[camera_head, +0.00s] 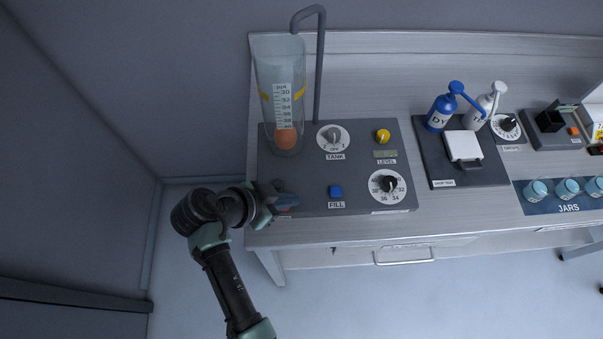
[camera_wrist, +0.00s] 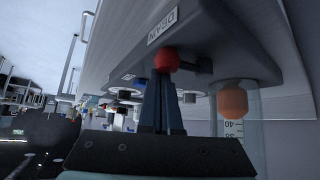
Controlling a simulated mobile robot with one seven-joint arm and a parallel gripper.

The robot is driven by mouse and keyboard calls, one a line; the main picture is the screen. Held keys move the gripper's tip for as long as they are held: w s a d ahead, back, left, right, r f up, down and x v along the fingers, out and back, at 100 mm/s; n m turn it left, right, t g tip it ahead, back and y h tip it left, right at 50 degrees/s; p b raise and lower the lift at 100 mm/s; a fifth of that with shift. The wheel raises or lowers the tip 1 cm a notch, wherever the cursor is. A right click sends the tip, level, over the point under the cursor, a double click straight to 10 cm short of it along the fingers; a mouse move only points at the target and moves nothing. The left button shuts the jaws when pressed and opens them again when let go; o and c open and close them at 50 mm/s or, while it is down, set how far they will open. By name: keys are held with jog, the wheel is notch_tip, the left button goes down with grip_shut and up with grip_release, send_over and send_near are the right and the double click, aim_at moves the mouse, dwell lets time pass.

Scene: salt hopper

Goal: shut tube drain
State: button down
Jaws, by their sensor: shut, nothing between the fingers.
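The ball also shows in the wrist view (camera_wrist: 232,101). In the wrist view, a red knob (camera_wrist: 167,59) on a dark stem sits by the DRAIN label (camera_wrist: 162,25) on the panel. My gripper (camera_wrist: 162,82) is shut and empty, its fingertips right at the red knob; I cannot tell if they touch. In the head view my gripper (camera_head: 284,198) is at the panel's front left corner and mostly hides the drain.
Pump bottles (camera_head: 440,113) and jars (camera_head: 568,188) stand farther right. Free floor lies left of the bench.

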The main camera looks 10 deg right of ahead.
jog(key=shift+d, duration=0.15)
jog(key=shift+w, duration=0.15)
jog(key=shift+w+b, duration=0.5)
jog(key=shift+w, duration=0.2)
